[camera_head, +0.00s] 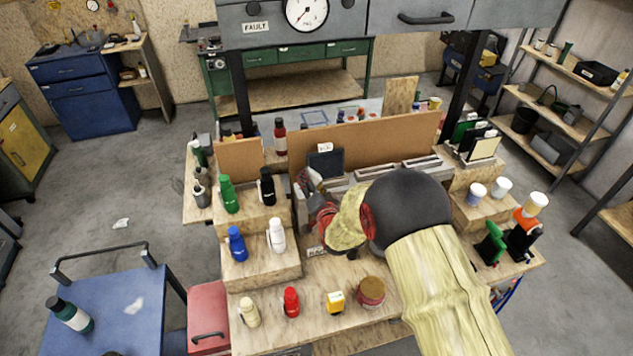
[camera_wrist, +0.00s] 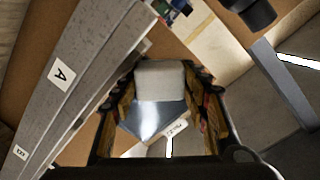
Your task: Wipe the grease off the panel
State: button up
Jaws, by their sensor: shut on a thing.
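My gripper (camera_wrist: 163,100) is shut on a pale grey block (camera_wrist: 160,80), with one finger on each side of it in the wrist view. A shiny blue-grey surface (camera_wrist: 150,118) shows right by the block. I cannot tell whether it is part of the held thing or lies behind it. A small white label (camera_wrist: 174,128) is beside it. No grease is distinguishable.
A grey bar (camera_wrist: 75,80) labelled A runs close on the left in the wrist view. Bottles, including a green one (camera_head: 229,194) and a white one (camera_head: 276,236), stand on wooden steps to the left. A brown-red round tub (camera_head: 371,292) stands near the front edge.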

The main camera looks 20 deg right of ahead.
jog(key=shift+r, duration=0.1)
jog(key=shift+s+r, duration=0.2)
jog(key=shift+s, duration=1.25)
jog(key=shift+s+r, duration=0.15)
jog(key=shift+s, duration=1.3)
jog(key=s, duration=0.3)
jog(key=shift+r+p, duration=0.25)
jog(key=shift+p, duration=0.1)
jog(key=shift+w, duration=0.1)
jog(key=shift+w+f+b, duration=0.2)
jog(key=shift+w+b, duration=0.65)
jog(key=shift+w, duration=0.25)
jog(key=shift+w+f+b, duration=0.15)
jog(key=shift+w+b, duration=0.7)
jog(key=shift+w, duration=0.3)
jog(key=shift+w+f+b, duration=0.2)
jog(key=shift+w+b, duration=0.65)
jog(key=shift+w, duration=0.25)
jog(key=shift+w+f+b, duration=0.1)
jog(key=shift+w+b, duration=0.65)
jog(key=shift+w, duration=0.25)
